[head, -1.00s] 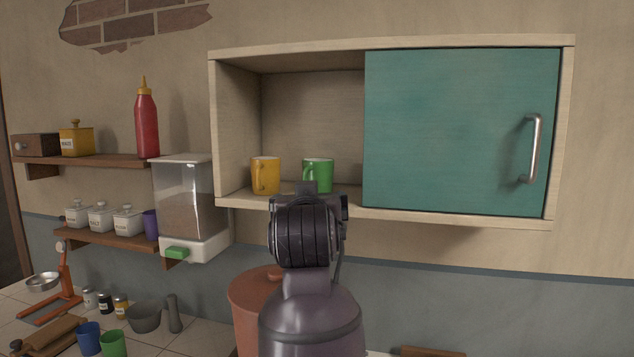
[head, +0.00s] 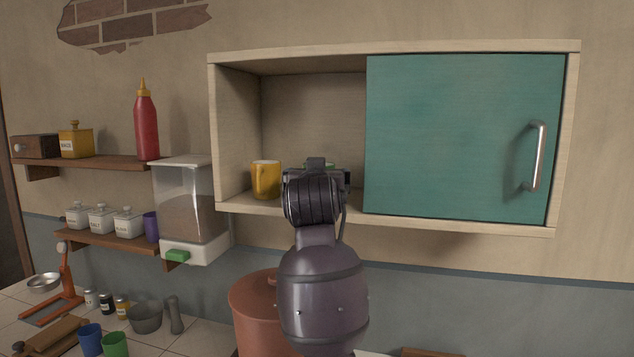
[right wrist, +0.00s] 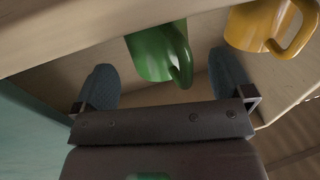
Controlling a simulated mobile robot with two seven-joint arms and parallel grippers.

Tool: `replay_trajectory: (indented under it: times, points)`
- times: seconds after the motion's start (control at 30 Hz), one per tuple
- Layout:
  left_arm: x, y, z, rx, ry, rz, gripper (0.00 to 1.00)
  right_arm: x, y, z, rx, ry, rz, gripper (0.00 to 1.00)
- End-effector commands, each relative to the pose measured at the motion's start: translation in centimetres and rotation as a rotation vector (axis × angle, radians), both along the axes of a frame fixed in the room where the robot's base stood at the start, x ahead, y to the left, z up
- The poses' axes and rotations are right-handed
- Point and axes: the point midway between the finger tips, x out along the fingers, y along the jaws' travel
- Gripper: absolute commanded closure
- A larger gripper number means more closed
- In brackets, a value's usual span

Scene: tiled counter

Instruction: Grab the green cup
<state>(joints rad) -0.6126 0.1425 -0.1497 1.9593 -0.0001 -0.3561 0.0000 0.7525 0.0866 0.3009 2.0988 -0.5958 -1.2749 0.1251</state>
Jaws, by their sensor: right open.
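The green cup (right wrist: 155,52) stands on the cabinet's shelf, its handle pointing toward me in the right wrist view. In the right wrist view my right gripper (right wrist: 162,64) is open, with one blue-grey finger on each side of the cup's near part. The cup is not clamped. Another green cup (head: 115,345) stands on the counter at the lower left. My left gripper is not in view.
A yellow mug (head: 266,180) stands just left of the green cup, close to one finger in the wrist view (right wrist: 258,24). A teal sliding door (head: 455,135) covers the cabinet's right part. A red-brown pot (head: 256,310) stands below.

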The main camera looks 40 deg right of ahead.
Motion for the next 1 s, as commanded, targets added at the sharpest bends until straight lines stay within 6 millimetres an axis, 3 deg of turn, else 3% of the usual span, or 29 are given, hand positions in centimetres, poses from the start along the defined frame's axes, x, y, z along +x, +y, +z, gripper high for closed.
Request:
replay_trajectory:
  times: [0.2, 0.47, 0.83, 1.0]
  points:
    - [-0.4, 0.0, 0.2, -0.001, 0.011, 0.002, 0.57, 1.8, -1.4, 0.1, 0.000, 0.001, 0.000, 0.01]
    - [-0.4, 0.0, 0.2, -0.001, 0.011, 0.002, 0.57, 1.9, -1.6, 0.0, 0.001, -0.001, 0.000, 0.01]
    - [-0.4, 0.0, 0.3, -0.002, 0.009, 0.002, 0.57, 1.9, -1.5, 0.0, 0.001, -0.001, 0.000, 0.55]
    - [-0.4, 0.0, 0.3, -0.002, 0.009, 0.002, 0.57, 1.9, -1.5, 0.1, 0.001, -0.001, 0.000, 0.58]
